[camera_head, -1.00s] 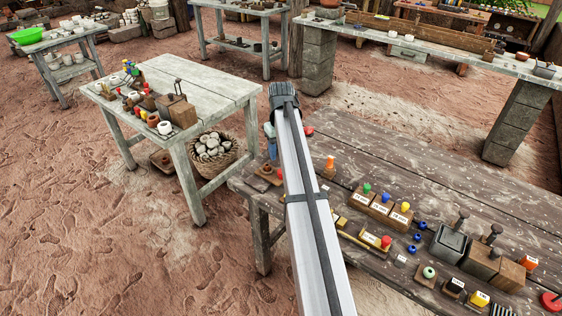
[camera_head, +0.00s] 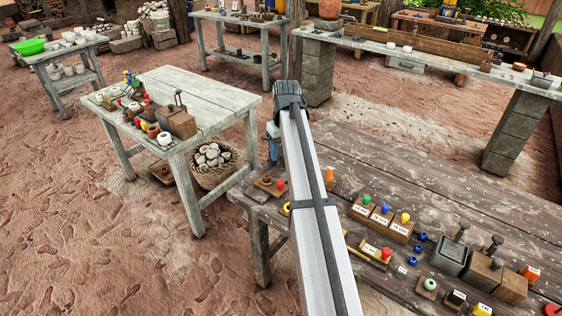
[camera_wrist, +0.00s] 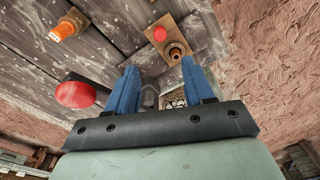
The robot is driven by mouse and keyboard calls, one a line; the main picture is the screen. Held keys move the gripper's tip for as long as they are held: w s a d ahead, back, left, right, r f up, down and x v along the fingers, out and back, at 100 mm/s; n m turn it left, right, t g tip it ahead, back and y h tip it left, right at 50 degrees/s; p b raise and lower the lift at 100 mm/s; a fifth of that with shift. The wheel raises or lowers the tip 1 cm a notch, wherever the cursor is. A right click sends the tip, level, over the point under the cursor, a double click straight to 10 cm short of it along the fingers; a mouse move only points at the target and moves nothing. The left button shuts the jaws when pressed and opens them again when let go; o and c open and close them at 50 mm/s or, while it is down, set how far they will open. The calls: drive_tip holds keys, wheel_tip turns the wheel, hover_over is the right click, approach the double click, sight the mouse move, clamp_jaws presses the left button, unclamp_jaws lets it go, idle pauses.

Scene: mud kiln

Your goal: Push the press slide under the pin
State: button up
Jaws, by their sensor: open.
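A small wooden block (camera_head: 261,189) at the near left end of the brown table carries a red knob (camera_head: 281,184) and a brown pin (camera_head: 267,179). In the wrist view the block (camera_wrist: 197,34), red knob (camera_wrist: 159,34) and brown pin (camera_wrist: 175,50) lie beyond my fingertips. I cannot tell for sure which part is the press slide. My gripper (camera_wrist: 158,67) is open, its two blue fingers apart with nothing held between them. In the head view one blue part of it (camera_head: 273,131) shows beside my arm, which hides the rest.
A larger red round thing (camera_wrist: 75,94) lies left of my fingers in the wrist view.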

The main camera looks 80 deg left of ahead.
sight(281, 182)
drive_tip(key=w+d+g+y, duration=0.1)
drive_tip(key=w+d+y, duration=0.15)
drive_tip(key=d, duration=0.25)
drive_tip(key=shift+y, duration=0.25)
drive_tip(key=x, duration=0.9)
drive_tip(key=s+x, duration=0.1)
drive_tip(key=x, duration=0.4)
drive_tip(key=shift+a+f, duration=0.15)
drive_tip(key=shift+a, duration=0.25)
clamp_jaws()
